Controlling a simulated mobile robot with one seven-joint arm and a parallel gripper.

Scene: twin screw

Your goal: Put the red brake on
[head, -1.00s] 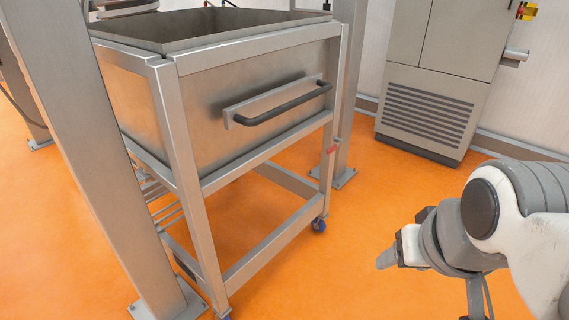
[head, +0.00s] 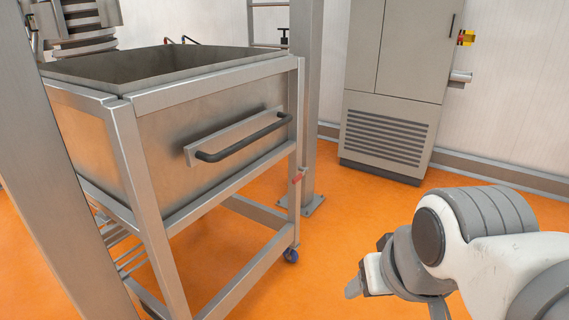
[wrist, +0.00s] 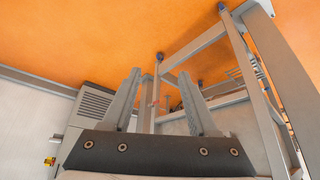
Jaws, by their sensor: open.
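The red brake (head: 297,180) is a small red lever low on the right leg of the metal cart (head: 220,160). In the wrist view a small red piece (wrist: 155,102) shows between my fingers, farther off. My gripper (head: 358,284) is at the lower right of the head view, to the right of the cart and apart from it. In the wrist view its two fingers (wrist: 159,73) stand apart with nothing held between them. That view shows the cart upside down, with its wheels at the top.
The cart has a black handle (head: 243,137) on its side and a blue wheel (head: 291,255) below the brake leg. A steel post (head: 308,110) stands right behind it. A grey cabinet (head: 395,90) stands at the back wall.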

